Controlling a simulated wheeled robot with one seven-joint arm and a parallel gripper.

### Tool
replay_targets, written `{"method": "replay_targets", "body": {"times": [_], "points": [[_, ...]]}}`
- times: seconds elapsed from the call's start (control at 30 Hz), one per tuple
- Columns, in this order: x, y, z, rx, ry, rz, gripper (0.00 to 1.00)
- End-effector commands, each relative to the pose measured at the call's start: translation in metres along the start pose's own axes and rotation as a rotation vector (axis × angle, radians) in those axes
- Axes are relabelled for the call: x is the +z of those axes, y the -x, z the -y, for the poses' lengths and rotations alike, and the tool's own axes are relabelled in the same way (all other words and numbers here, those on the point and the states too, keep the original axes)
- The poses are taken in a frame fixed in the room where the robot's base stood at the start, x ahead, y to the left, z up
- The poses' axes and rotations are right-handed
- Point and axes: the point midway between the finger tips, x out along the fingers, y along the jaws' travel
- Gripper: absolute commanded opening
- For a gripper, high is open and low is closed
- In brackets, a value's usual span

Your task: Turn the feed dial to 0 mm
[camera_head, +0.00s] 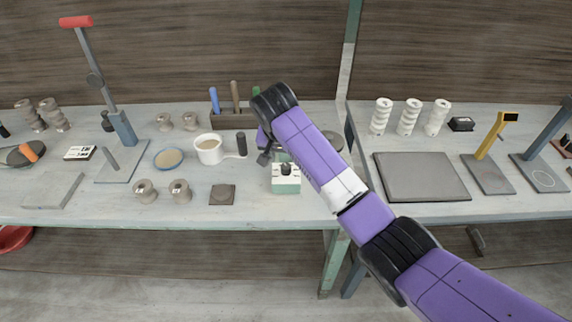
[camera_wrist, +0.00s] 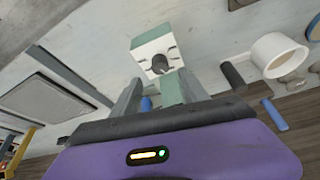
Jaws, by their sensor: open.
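The feed dial (camera_head: 286,170) is a dark knob on a small white and green box (camera_head: 286,184) near the front edge of the left table. In the wrist view the dial (camera_wrist: 160,65) sits on the white face of the box (camera_wrist: 150,42), just beyond the fingers. My gripper (camera_wrist: 158,88) is open, its two grey fingers spread apart with the dial in line with the gap between them. I cannot tell whether they touch it. In the head view my gripper (camera_head: 268,154) is small and partly hidden behind my arm, just behind the box. The dial's scale marks are too small to read.
A dark square tile (camera_head: 222,194) lies further left, near the front edge. A wooden holder (camera_head: 232,119) with coloured-handled tools stands behind. A grey slab (camera_head: 420,176) lies on the right table.

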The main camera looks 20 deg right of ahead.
Motion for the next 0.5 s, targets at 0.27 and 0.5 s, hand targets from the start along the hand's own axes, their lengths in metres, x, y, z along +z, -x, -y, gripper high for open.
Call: {"method": "replay_targets", "body": {"times": [0.27,0.5], "points": [[0.0,-0.042,-0.001,0.003,0.002,0.0,0.52],[0.0,-0.064,0.0,0.0,0.002,0.0,0.52]]}}
